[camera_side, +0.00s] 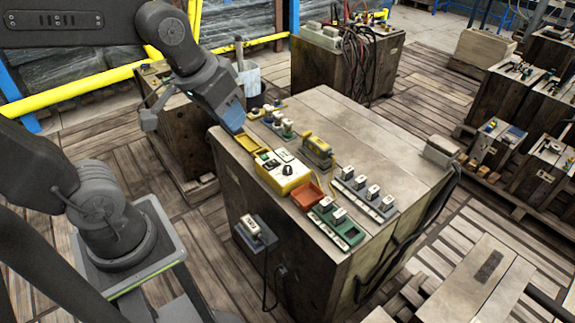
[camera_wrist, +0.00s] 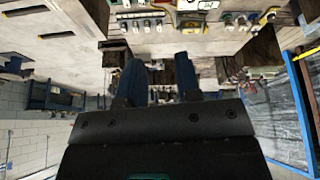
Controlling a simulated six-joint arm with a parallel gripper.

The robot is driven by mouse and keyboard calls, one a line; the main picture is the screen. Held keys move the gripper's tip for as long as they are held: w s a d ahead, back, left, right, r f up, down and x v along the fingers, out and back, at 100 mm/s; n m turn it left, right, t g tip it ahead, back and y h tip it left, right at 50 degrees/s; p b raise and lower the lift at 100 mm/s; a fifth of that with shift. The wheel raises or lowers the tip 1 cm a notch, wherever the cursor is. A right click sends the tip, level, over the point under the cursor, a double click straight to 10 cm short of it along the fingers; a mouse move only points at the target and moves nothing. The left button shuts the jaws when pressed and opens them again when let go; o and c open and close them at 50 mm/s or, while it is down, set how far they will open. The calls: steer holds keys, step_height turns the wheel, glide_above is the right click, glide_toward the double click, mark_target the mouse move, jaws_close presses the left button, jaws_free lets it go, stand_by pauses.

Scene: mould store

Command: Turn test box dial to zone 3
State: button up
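The yellow test box (camera_side: 283,176) stands on top of the wooden block near its front left edge. A black dial (camera_side: 288,169) is on its pale top face; its pointer setting is too small to read. My gripper (camera_side: 237,127) is to the left of the box and above the block's left corner, apart from the dial. In the wrist view, its two blue fingers (camera_wrist: 159,65) are spread with nothing between them. The test box (camera_wrist: 194,6) shows only in part at that view's top edge.

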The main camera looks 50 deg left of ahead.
steer(key=o, duration=0.4)
steer(key=w+a+f+n+g, duration=0.1)
steer(key=w+a+f+n, duration=0.1)
steer(key=w, duration=0.3)
steer(key=w+a+f+n+g, duration=0.1)
steer(key=w+a+f+n, duration=0.1)
steer(key=w, duration=0.4)
steer(key=shift+w+f, duration=0.2)
steer(key=n+g, duration=0.3)
steer(key=n, duration=0.1)
glide_above(288, 167)
step_height(288, 167, down, 13)
step_height(288, 167, down, 13)
steer(key=shift+s+f, duration=0.1)
steer(key=c, duration=0.9)
